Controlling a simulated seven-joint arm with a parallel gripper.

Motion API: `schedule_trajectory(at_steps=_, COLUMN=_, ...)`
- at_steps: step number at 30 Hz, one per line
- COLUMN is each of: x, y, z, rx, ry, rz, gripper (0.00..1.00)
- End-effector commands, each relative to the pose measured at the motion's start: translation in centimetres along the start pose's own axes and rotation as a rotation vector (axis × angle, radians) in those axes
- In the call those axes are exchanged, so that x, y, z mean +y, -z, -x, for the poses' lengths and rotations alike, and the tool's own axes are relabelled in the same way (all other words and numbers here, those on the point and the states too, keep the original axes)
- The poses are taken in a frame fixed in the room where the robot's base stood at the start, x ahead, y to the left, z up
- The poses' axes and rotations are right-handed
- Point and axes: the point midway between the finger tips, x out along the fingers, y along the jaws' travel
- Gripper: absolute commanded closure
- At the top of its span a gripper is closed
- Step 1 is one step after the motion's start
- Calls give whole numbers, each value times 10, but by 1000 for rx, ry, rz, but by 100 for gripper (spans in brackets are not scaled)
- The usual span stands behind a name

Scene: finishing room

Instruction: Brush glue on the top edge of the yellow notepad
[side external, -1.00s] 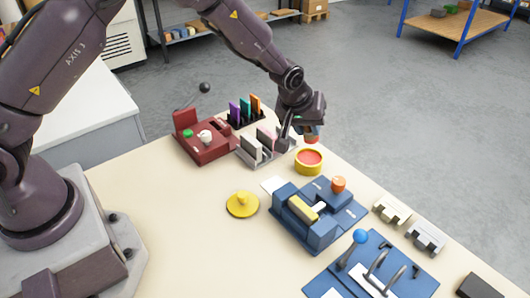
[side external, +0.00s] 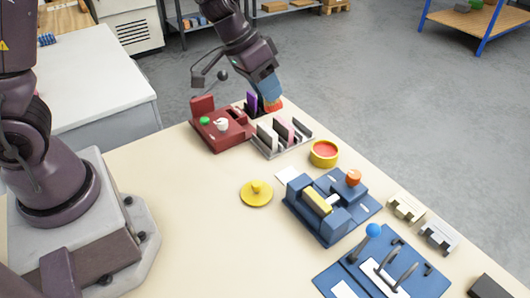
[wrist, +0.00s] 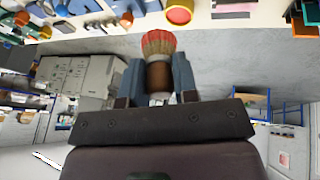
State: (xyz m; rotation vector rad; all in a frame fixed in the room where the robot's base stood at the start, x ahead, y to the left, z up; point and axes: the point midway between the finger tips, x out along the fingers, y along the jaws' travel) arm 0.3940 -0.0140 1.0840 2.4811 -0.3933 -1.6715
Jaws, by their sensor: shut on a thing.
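My gripper (side external: 270,90) is shut on a brush. In the wrist view, the brush's brown handle (wrist: 158,76) sits between the two blue-grey fingers, and its flared bristles (wrist: 158,42) are red at the tips and paler below. In the side view the bristles (side external: 273,104) show as an orange-red patch at the table's far edge, beside the card rack. The yellow notepad (side external: 317,200) sits in a blue clamping fixture (side external: 322,228), well in front of my gripper. A round yellow pot (side external: 324,157) with red contents stands between them.
A dark red fixture (side external: 223,138) and a grey rack of cards (side external: 283,142) stand near my gripper. A yellow knobbed disc (side external: 256,196) lies left of the clamp. A blue board with metal hoops (side external: 385,268) is at front right. The table's left front is clear.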

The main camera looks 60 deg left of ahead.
Motion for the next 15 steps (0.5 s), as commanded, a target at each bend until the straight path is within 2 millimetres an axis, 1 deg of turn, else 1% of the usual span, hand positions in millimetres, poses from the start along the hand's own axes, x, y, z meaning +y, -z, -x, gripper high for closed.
schedule_trajectory(at_steps=1, x=-1, y=2, z=9, rx=9, ry=8, rz=14, gripper=96)
schedule_trajectory(at_steps=4, x=-3, y=6, z=19, rx=8, ry=12, rz=28, gripper=96)
schedule_trajectory(at_steps=6, x=3, y=7, z=18, rx=-1, ry=4, rz=17, gripper=96)
schedule_trajectory(at_steps=8, x=14, y=5, z=11, rx=-13, ry=-10, rz=-10, gripper=96)
schedule_trajectory(at_steps=11, x=46, y=4, z=-5, rx=-40, ry=-47, rz=-91, gripper=96)
schedule_trajectory(at_steps=15, x=104, y=2, z=-32, rx=-69, ry=-86, rz=-174, gripper=96)
